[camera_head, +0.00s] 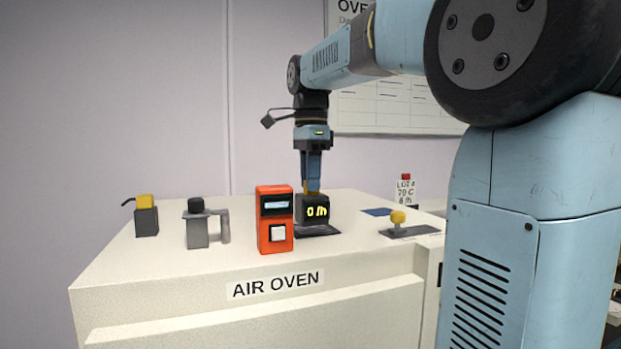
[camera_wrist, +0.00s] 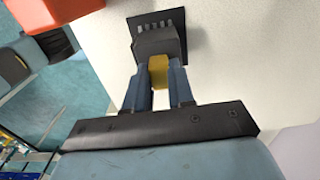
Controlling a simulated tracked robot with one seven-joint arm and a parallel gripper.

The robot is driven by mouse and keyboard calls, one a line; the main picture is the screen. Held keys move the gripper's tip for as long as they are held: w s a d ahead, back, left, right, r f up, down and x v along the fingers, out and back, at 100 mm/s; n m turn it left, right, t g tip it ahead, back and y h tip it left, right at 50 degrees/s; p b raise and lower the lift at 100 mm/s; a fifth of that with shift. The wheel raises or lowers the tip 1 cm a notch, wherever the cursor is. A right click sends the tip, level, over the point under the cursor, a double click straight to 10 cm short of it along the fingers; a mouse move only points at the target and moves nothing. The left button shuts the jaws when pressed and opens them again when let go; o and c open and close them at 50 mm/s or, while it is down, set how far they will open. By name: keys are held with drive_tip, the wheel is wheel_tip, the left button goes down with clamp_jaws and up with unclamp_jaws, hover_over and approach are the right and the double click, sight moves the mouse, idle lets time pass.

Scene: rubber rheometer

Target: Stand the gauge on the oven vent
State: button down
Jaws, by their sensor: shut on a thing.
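The gauge (camera_head: 314,210) is a dark box with glowing yellow characters on its front and a yellow grip on top. My gripper (camera_head: 313,188) points straight down and is shut on that yellow grip. In the wrist view my gripper (camera_wrist: 158,78) has its blue fingers on either side of the grip, and the gauge (camera_wrist: 158,42) looks grey. The oven vent (camera_head: 322,232) is a dark flat plate on the oven top, directly under the gauge. Its slots show past the gauge in the wrist view (camera_wrist: 150,24). The gauge looks upright; I cannot tell whether it touches the vent.
An orange device (camera_head: 274,220) stands close to the left of the gauge on the oven (camera_head: 160,265). A grey block with a black knob (camera_head: 197,226) and a yellow-topped block (camera_head: 146,217) stand further left. A yellow knob on a plate (camera_head: 398,218) and a red-capped bottle (camera_head: 405,189) are right.

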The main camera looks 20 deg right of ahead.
drive_tip(key=shift+f, duration=0.55)
drive_tip(key=c, duration=0.9)
unclamp_jaws()
drive_tip(key=shift+r, duration=3)
